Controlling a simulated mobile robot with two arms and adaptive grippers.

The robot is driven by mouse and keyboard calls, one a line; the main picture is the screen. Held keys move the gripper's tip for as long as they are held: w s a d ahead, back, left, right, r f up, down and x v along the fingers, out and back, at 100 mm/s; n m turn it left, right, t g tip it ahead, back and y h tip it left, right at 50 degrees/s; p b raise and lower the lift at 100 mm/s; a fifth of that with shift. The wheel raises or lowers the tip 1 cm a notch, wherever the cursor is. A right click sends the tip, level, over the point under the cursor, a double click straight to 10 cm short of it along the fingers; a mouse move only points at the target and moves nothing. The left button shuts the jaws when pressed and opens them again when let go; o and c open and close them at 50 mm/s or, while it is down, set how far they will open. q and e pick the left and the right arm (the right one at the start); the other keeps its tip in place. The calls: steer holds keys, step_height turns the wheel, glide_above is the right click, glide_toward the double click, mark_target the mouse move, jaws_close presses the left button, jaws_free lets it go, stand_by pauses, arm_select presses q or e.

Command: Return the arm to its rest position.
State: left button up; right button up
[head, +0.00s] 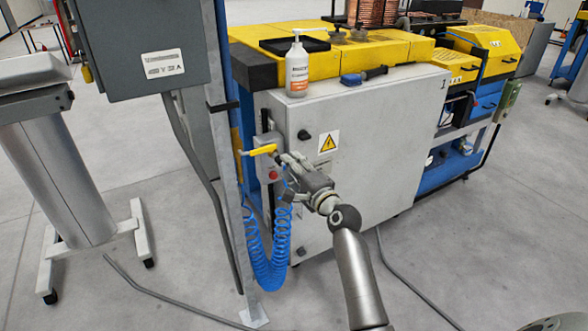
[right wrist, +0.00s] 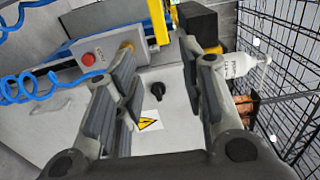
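My right arm (head: 355,275) reaches forward from the bottom of the head view. In the right wrist view the two fingers of the right gripper (right wrist: 165,75) stand apart. Nothing is held between them; the cabinet front and a black knob (right wrist: 157,88) show through the gap. The yellow tool (right wrist: 158,22) lies beyond the fingertips, apparently clear of them. My left gripper is not in view.
A blue coiled hose (head: 268,255) hangs close to the right gripper, beside an upright post (head: 226,190). The machine cabinet (head: 375,145) bears a white bottle (head: 298,70) and a blue-handled tool (head: 364,75). A grey stand (head: 60,170) is at left. Open floor lies in front.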

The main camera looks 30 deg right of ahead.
steer(key=shift+s, duration=0.3)
steer(key=s+a+f+n+g, duration=0.2)
steer(key=f+g, duration=0.1)
steer(key=f, duration=0.9)
steer(key=s+a+f+n+g, duration=0.2)
steer(key=s+f+n, duration=0.1)
steer(key=f, duration=0.9)
steer(key=s+a+f+n+g, duration=0.2)
steer(key=s+f, duration=0.3)
steer(key=f, duration=0.3)
steer(key=s+a+f+n+g, duration=0.1)
steer(key=s+f+n+g, duration=0.1)
steer(key=s+f, duration=0.45)
steer(key=s+a+f+n+g, duration=0.2)
steer(key=s+f+n+g, duration=0.25)
steer(key=s+f, duration=1.35)
steer(key=s+f+n+g, duration=0.1)
steer(key=s+f+n, duration=0.1)
steer(key=s, duration=1)
steer(key=s+f+n+g, duration=0.2)
steer(key=s+n, duration=0.3)
steer(key=s, duration=0.7)
steer(key=shift+f+h, duration=0.3)
steer(key=shift+f, duration=0.5)
